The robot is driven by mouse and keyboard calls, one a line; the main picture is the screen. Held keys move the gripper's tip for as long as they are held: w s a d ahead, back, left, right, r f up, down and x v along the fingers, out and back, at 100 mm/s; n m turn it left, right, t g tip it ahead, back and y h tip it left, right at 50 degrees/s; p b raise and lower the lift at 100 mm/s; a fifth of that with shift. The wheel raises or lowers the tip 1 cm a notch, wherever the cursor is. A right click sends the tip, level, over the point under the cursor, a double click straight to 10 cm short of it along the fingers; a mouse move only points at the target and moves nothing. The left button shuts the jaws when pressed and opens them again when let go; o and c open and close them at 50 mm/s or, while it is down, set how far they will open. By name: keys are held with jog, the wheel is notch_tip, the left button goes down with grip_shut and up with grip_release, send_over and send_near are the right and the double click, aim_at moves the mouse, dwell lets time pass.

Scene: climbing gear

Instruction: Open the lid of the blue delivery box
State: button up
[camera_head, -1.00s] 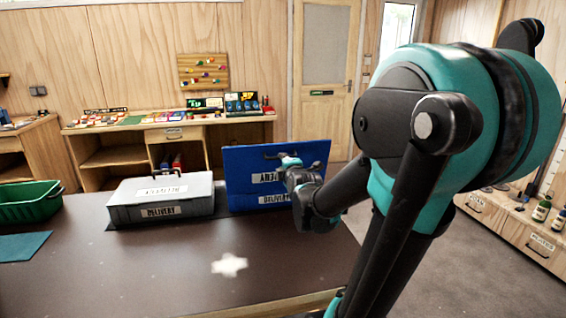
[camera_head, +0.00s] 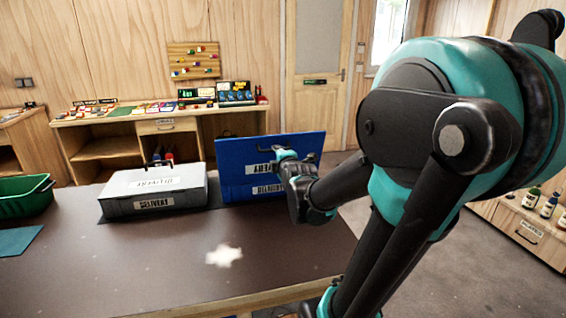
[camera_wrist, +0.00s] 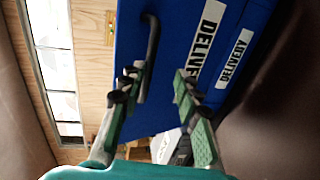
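The blue delivery box (camera_head: 235,192) stands on the dark table. Its lid (camera_head: 232,155) is raised and shows its labelled face towards me. In the wrist view, the blue lid (camera_wrist: 180,35) and the box's labelled front (camera_wrist: 247,40) are close ahead. A dark handle (camera_wrist: 152,55) shows on the lid, near the left finger. My gripper (camera_head: 284,154) is in front of the lid. In the wrist view my gripper (camera_wrist: 158,88) has its fingers apart, with nothing held between them. Whether a finger touches the lid or handle I cannot tell. The box's inside is hidden.
A shut grey delivery box (camera_head: 153,190) stands left of the blue one. A green basket (camera_head: 25,195) and a teal cloth (camera_head: 18,241) lie at the table's left. My arm hides much of the right side.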

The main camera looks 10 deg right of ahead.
jog(key=v, duration=1)
jog(key=shift+s, duration=0.25)
jog(key=shift+s, duration=0.1)
dwell(0.3)
